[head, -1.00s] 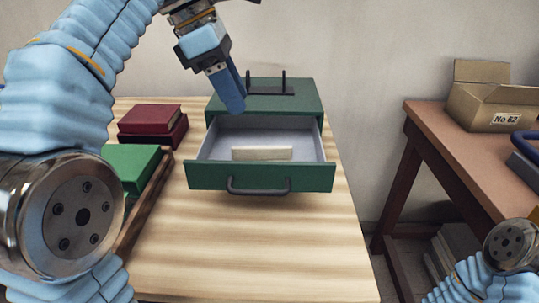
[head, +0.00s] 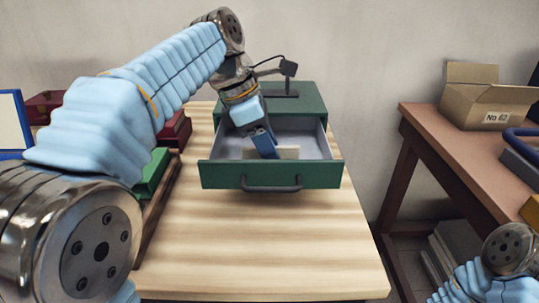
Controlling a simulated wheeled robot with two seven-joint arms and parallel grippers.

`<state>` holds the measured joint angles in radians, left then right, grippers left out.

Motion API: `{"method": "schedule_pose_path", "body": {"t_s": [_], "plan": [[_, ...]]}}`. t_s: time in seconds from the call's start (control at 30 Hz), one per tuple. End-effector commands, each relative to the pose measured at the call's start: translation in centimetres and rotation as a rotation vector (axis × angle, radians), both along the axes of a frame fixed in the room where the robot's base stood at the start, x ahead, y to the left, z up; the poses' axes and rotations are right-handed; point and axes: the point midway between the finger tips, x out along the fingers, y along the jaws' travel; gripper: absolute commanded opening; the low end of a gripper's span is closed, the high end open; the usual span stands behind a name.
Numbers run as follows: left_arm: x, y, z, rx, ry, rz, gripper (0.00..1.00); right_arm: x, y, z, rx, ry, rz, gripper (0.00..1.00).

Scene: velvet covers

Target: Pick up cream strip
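The cream strip (head: 289,153) lies in the open drawer (head: 222,174) of the green cabinet (head: 312,101). Part of the strip is hidden behind my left gripper (head: 267,152). That gripper points down into the drawer, with its blue fingers in front of the strip's left and middle part. I cannot tell whether the fingers touch the strip or whether they are open or shut. My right gripper is out of view; only part of the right arm shows at the lower right.
Dark red books (head: 176,130) and a green book (head: 153,172) are left of the cabinet. The pale wooden table (head: 262,238) is clear in front of the drawer. A cardboard box (head: 478,100) stands on the brown table (head: 440,128) at the right.

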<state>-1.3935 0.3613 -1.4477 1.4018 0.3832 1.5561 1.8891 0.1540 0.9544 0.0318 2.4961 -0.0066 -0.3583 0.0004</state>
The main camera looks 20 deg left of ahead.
Motion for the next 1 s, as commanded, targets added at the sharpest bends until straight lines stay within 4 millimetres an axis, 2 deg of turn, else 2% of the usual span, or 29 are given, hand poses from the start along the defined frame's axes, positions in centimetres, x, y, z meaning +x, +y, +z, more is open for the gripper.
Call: {"method": "schedule_pose_path", "body": {"t_s": [0.03, 0.27, 0.57, 0.73, 0.9, 1.0], "plan": [[0.0, 0.0, 0.0, 0.0, 0.0, 0.0, 0.34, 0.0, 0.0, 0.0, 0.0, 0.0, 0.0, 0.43], [0.0, 0.0, 0.0, 0.0, 0.0, 0.0, 0.0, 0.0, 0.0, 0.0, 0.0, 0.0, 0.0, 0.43], [0.0, 0.0, 0.1, 0.0, 0.0, 0.0, 0.0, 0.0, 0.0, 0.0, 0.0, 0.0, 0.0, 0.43], [0.1, 0.1, 0.8, 0.0, -0.002, 0.002, 0.0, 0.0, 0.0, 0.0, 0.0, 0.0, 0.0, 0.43], [-0.1, -0.1, 3.6, 0.0, -0.005, 0.0, 0.0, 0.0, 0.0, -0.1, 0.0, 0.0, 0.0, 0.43], [-2.0, -1.4, 6.0, -0.002, -0.005, -0.008, 0.0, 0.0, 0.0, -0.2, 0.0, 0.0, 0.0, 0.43]]}}
